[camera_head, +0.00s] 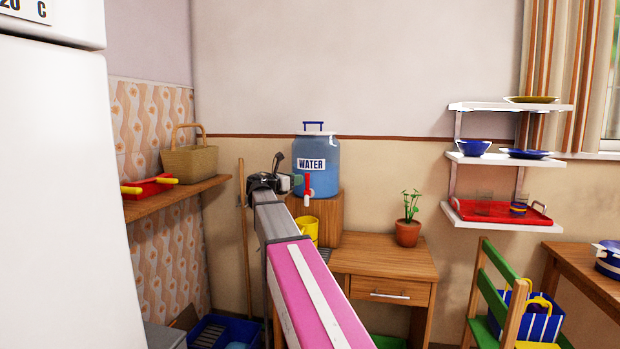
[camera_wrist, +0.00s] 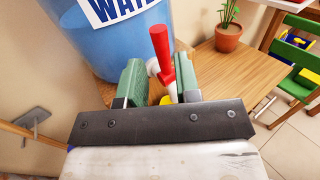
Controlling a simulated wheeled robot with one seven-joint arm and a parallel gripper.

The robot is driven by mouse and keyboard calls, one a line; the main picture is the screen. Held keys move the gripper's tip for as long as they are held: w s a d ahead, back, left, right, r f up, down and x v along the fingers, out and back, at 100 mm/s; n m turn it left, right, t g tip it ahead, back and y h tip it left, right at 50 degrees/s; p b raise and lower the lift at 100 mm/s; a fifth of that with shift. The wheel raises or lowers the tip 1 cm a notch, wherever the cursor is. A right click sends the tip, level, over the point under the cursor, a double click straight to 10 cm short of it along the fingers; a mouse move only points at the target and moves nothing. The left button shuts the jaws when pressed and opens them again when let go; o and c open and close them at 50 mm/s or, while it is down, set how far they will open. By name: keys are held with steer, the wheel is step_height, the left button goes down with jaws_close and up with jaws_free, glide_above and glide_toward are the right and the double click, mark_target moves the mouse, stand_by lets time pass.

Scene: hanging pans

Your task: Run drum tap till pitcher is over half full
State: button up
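The blue water drum (camera_head: 330,160) has a "WATER" label and stands on a wooden block. Its tap (camera_head: 307,187) has a red upright handle and a white spout at the drum's lower front. The yellow pitcher (camera_head: 307,228) stands below the tap, partly hidden by my arm; its water level is not visible. My gripper (camera_head: 289,182) is just left of the tap. In the wrist view its green-padded fingers (camera_wrist: 158,62) are apart, with the red tap handle (camera_wrist: 160,42) between or just beyond them. I cannot tell whether they touch it. No stream of water is visible.
A wooden desk (camera_head: 385,262) with a potted plant (camera_head: 407,232) stands right of the drum. A wall shelf (camera_head: 180,196) with a basket is on the left. A broom handle (camera_head: 244,240) leans behind my arm. A green chair (camera_head: 490,290) is at the right.

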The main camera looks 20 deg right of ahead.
mark_target(311, 176)
steer(key=x, duration=0.8)
steer(key=shift+w+d, duration=0.15)
steer(key=shift+d, duration=0.15)
jaws_close()
